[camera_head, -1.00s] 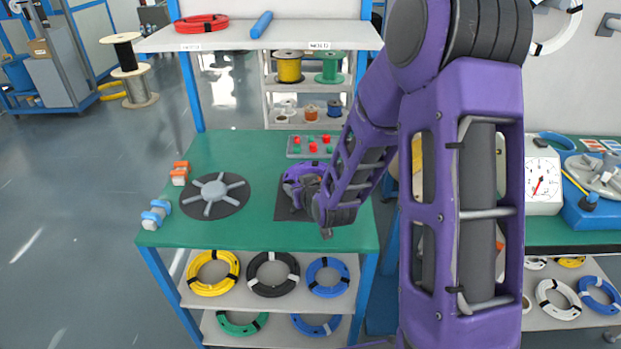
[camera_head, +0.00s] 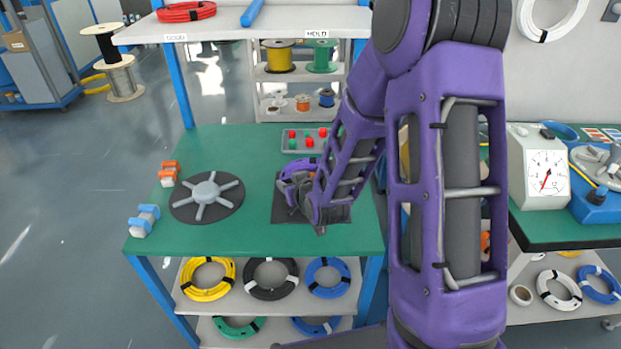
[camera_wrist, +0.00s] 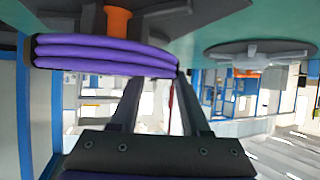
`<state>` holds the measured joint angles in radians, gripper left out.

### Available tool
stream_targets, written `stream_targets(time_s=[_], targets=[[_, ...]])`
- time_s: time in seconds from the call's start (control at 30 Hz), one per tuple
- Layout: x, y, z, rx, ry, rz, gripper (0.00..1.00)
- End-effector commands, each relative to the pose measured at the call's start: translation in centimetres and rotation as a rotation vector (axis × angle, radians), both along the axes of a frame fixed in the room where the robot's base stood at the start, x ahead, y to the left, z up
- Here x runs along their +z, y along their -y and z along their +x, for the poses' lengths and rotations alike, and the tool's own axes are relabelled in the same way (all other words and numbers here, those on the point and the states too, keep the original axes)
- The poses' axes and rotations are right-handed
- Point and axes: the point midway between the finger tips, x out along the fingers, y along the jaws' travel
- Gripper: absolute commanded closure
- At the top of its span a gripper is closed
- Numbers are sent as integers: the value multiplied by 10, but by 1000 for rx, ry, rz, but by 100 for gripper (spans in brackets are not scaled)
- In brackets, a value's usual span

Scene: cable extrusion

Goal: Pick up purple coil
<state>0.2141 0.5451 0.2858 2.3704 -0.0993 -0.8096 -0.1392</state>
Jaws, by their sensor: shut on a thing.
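The purple coil (camera_head: 311,164) is at the far part of a dark square mat (camera_head: 338,214) on the green bench. It is partly hidden behind my gripper (camera_head: 297,187). In the wrist view the coil (camera_wrist: 105,55) shows as stacked purple loops with a dark band at one end. The two fingers of my gripper (camera_wrist: 158,86) reach to the coil's edge and are shut on it. An orange post (camera_wrist: 118,22) shows between the coil and a dark surface. How far the coil is from the mat is hard to tell.
A grey spoked disc (camera_head: 207,196) lies left of the mat. A button box (camera_head: 304,140) stands behind it. A shelf (camera_head: 235,30) crosses above the bench's back; other coils lie below.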

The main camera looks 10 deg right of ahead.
Motion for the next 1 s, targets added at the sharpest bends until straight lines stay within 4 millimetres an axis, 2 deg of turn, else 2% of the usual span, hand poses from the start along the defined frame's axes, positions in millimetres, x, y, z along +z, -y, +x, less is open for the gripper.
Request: stream_targets(time_s=[0.07,0.47,0.57,0.83,1.0], targets=[[0,0,0,0,0,0,100],[5,0,0,0,3,0,100],[18,0,1,1,6,-1,100],[71,0,1,1,7,-2,100],[94,0,1,1,4,-1,100]])
